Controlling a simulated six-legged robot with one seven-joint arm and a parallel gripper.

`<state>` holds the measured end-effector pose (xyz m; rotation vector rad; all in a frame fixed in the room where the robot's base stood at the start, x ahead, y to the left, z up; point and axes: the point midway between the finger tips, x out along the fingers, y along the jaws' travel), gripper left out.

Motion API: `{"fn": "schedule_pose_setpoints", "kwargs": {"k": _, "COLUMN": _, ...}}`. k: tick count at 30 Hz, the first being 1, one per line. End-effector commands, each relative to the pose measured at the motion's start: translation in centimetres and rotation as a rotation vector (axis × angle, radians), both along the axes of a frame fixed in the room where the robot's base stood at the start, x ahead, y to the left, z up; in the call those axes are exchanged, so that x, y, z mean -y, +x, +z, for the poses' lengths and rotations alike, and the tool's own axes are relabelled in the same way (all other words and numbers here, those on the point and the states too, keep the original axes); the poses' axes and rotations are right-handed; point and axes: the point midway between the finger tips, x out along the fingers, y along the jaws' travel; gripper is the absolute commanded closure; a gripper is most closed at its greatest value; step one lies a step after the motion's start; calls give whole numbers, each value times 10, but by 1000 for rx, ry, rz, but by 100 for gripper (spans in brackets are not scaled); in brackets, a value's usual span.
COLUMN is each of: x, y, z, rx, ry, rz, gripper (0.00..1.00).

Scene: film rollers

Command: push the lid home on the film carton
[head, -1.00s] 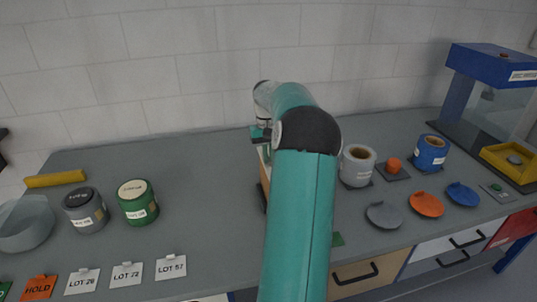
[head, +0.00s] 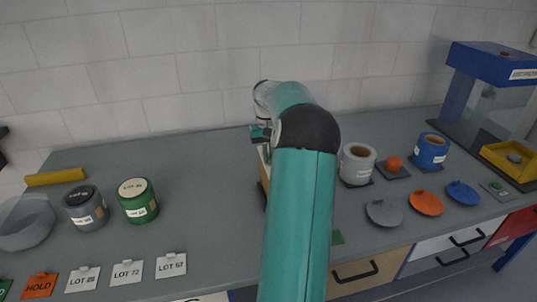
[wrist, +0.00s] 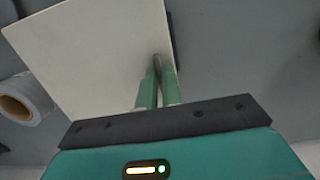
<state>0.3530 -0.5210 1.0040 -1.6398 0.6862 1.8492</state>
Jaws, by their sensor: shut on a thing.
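In the wrist view a large pale flat panel, which looks like the lid (wrist: 95,50) of the film carton, fills the upper left. My gripper (wrist: 158,66) has its two green fingers close together at the panel's right edge, shut on what appears to be the lid; the pinched part is mostly hidden. In the head view my gripper (head: 259,134) is partly seen beyond my teal arm. A narrow tan and pale strip of the carton (head: 264,172) shows left of the arm; the arm hides the rest. I cannot tell how far the lid is seated.
Left are a green tin (head: 138,201), a grey tin (head: 86,208) and a yellow roll (head: 55,177).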

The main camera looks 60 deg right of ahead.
Motion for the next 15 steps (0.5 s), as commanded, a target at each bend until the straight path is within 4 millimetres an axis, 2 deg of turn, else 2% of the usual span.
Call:
{"fn": "schedule_pose_setpoints", "kwargs": {"k": 3, "x": -1, "y": -2, "z": -6, "rx": -6, "ry": 8, "rz": 0, "gripper": 100}}
{"fn": "schedule_pose_setpoints", "kwargs": {"k": 4, "x": -1, "y": -2, "z": -6, "rx": -6, "ry": 8, "rz": 0, "gripper": 87}}
{"fn": "schedule_pose_setpoints", "kwargs": {"k": 7, "x": -1, "y": -2, "z": -6, "rx": -6, "ry": 8, "rz": 0, "gripper": 68}}
{"fn": "schedule_pose_setpoints", "kwargs": {"k": 15, "x": 1, "y": -5, "z": -7, "rx": -10, "ry": 8, "rz": -5, "gripper": 68}}
